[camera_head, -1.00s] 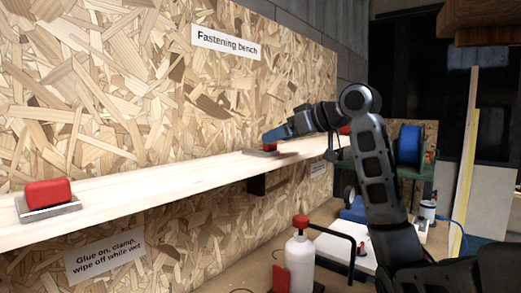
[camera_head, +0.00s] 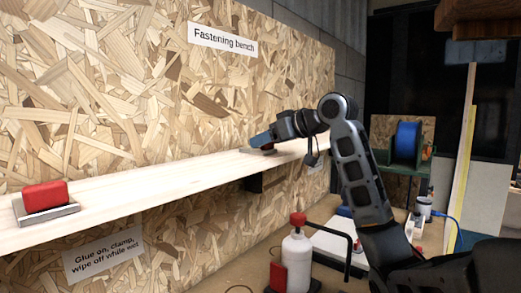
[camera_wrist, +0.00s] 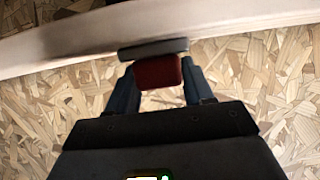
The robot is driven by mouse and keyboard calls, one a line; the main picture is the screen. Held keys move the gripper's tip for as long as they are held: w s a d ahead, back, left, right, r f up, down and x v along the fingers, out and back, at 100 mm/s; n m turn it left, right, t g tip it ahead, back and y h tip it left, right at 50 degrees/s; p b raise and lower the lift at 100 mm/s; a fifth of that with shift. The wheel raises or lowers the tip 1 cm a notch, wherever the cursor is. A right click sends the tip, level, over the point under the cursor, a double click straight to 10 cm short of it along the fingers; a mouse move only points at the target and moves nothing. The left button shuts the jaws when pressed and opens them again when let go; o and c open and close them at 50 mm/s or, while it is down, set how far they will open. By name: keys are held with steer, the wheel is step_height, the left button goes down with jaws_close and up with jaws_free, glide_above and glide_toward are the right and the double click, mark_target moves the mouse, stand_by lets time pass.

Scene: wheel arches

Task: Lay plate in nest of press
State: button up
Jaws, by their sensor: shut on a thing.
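My gripper (camera_head: 262,140) is at the far part of the long wooden shelf, low over its surface. In the wrist view its two blue fingers (camera_wrist: 158,80) are shut on the red block of a plate (camera_wrist: 153,48). The plate is a flat grey slab with the red block as its grip. In the head view only a thin grey edge of it shows under the fingers. I cannot tell if it touches the shelf. A second plate (camera_head: 46,206) with a red block lies at the shelf's near left end. I cannot make out the press or its nest.
The pale shelf (camera_head: 150,185) runs along a chipboard wall (camera_head: 110,80) and is bare between the plates. Below right, a white bottle (camera_head: 298,262) with a red cap stands beside a black bent bar (camera_head: 335,228). A blue reel (camera_head: 407,141) stands behind my arm.

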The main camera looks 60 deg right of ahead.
steer(key=c, duration=0.5)
steer(key=shift+r, duration=0.45)
steer(key=shift+c, duration=0.2)
step_height(320, 180, up, 4)
steer(key=shift+s+d+f+b, duration=0.1)
steer(key=shift+s+f+b, duration=0.1)
steer(key=shift+b, duration=0.15)
steer(key=s+d+r+b, duration=0.1)
steer(key=s+d+r, duration=0.5)
steer(key=s, duration=0.3)
steer(key=shift+d+r, duration=0.25)
steer(key=shift+r, duration=0.05)
steer(key=shift+s, duration=0.1)
